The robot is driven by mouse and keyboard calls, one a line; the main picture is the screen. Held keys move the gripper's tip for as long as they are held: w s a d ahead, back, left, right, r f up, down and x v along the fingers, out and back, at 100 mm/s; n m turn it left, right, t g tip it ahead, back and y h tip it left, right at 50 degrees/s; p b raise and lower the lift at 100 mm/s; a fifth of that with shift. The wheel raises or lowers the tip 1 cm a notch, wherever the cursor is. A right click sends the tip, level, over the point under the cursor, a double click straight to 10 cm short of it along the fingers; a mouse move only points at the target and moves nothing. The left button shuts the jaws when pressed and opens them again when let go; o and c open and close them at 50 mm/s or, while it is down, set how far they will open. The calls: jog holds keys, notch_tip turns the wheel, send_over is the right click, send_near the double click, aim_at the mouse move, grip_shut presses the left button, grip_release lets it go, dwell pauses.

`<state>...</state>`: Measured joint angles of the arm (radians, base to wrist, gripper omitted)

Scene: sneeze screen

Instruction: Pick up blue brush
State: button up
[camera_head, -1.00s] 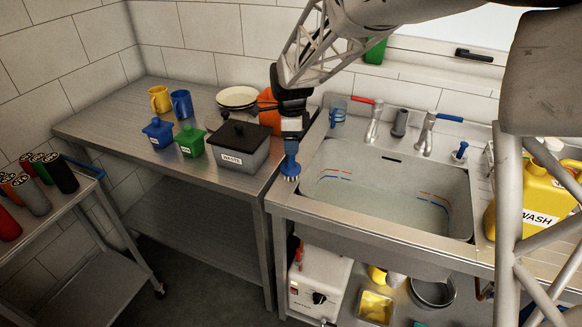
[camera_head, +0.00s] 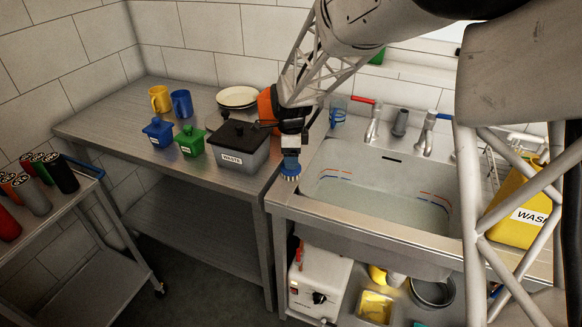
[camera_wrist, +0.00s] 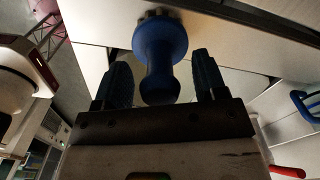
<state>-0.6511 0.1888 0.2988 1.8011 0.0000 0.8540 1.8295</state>
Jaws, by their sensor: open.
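The blue brush (camera_head: 290,167) stands upright, bristles down, on the metal rim at the left front of the sink. My gripper (camera_head: 291,149) is directly above it and covers its upper part in the head view. In the wrist view the blue brush (camera_wrist: 160,48) shows its round handle end between my two dark fingers, one on each side. The fingers are open, with a visible gap on both sides of the handle.
A grey WASTE bin (camera_head: 238,148) with a black lid stands close on the left, with small green (camera_head: 190,142) and blue (camera_head: 158,132) containers beyond. The sink basin (camera_head: 375,205) is to the right. A yellow WASH jug (camera_head: 520,207) is partly behind my arm.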

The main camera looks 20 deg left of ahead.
jog(key=shift+f, duration=0.45)
jog(key=c, duration=1)
jog(key=shift+r, duration=0.1)
jog(key=shift+r, duration=1.45)
jog(key=shift+s+d+r, duration=0.15)
jog(key=shift+r, duration=0.15)
jog(key=s+d, duration=0.3)
jog(key=s, duration=0.1)
jog(key=s+d+r, duration=0.1)
jog(key=s+d, duration=0.2)
jog(key=s, duration=0.1)
jog(key=s+d, duration=0.3)
jog(key=s, duration=0.1)
jog(key=shift+s+d+r, duration=0.1)
jog(key=shift+s+r, duration=0.05)
jog(key=shift+s, duration=0.15)
